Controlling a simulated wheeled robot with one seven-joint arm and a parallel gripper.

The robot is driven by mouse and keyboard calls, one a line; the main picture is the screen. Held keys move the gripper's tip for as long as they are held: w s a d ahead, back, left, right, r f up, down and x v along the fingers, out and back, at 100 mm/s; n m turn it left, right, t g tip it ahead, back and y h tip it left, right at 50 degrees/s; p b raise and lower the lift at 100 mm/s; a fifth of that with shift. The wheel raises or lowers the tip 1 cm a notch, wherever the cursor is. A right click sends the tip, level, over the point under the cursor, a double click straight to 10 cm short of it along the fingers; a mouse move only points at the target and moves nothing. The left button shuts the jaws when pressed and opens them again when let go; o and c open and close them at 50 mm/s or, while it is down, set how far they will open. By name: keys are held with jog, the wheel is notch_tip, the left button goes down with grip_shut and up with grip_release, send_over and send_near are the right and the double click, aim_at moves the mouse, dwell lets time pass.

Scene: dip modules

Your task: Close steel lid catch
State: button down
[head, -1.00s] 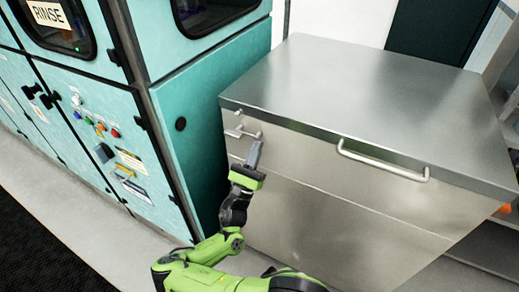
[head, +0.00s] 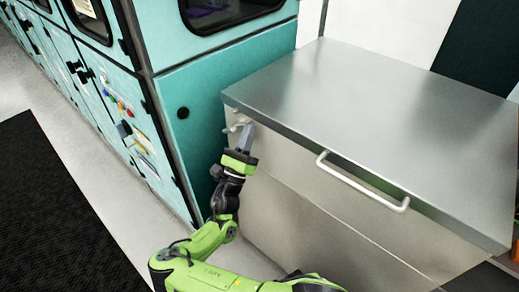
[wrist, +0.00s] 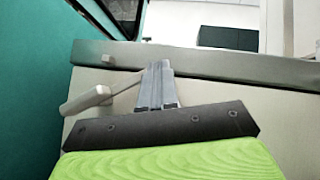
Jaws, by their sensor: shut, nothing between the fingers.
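The steel chest has a flat steel lid (head: 385,105), which lies down over its body. The lid catch (head: 236,124) is at the upper left of the chest's front face, just under the lid edge. In the wrist view the catch's pale lever (wrist: 86,100) sticks out to the left of my fingers. A thin rod runs from it toward the fingers. My gripper (head: 247,131) is shut and empty, with its tips at the catch, just below the lid edge. In the wrist view the fingers (wrist: 158,85) hide part of the catch, and I cannot tell whether they touch it.
A bar handle (head: 362,182) juts from the chest's front, right of my gripper. A teal cabinet (head: 225,80) stands close on the left, with a narrow gap beside the chest. Grey floor (head: 80,140) and a black mat (head: 45,215) lie further left.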

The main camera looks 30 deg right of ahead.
jog(key=shift+w+a+r+p, duration=0.2)
jog(key=shift+w+r, duration=0.15)
jog(key=shift+r, duration=0.2)
jog(key=shift+w+a+r+p, duration=0.1)
jog(key=shift+w+r+p, duration=0.15)
jog(key=shift+r, duration=0.3)
jog(key=shift+f, duration=0.1)
dwell(0.6)
